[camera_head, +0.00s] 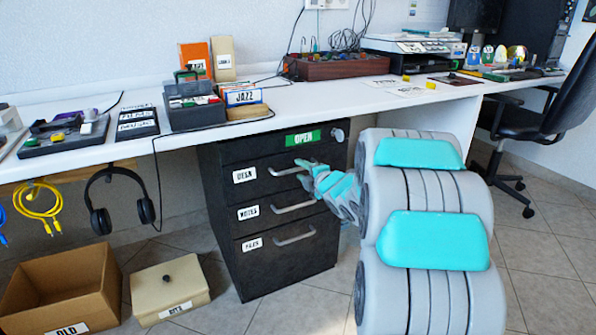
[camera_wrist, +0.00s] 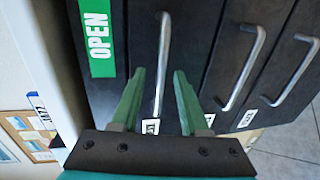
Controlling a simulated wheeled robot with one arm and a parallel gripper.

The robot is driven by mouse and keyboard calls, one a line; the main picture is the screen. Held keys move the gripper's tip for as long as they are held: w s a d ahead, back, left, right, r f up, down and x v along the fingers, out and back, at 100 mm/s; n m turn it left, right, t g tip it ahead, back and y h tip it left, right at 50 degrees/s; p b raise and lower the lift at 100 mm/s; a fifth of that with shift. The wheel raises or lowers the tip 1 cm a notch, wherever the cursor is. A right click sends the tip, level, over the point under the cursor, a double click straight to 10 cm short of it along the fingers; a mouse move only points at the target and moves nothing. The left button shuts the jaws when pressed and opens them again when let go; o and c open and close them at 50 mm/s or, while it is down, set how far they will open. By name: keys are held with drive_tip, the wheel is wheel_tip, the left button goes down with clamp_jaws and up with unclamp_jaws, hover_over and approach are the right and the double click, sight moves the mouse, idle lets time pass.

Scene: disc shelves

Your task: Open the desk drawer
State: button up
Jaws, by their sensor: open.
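The black drawer cabinet (camera_head: 270,268) stands under the white desk, with a green OPEN sign (camera_head: 303,138) at its top. Its top drawer (camera_head: 240,193), labelled DESK, looks flush with the drawers below. The top drawer's bar handle (camera_head: 284,171) shows in the wrist view (camera_wrist: 161,60) between my two green fingers. My gripper (camera_wrist: 160,72) is open, with one finger on each side of the handle in that picture. I cannot tell whether the fingers touch it. In the head view my gripper (camera_head: 302,170) is at the handle's right end.
The NOTES handle (camera_head: 295,208) and FILES handle (camera_head: 294,237) lie below. Headphones (camera_head: 101,220) hang under the desk. A cardboard box (camera_head: 62,290) and a beige lidded box (camera_head: 168,290) stand on the floor at left. Tiled floor in front of the cabinet is clear.

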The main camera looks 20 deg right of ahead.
drive_tip(key=shift+x, duration=1.25)
drive_tip(key=shift+f, duration=0.1)
clamp_jaws()
idle(0.5)
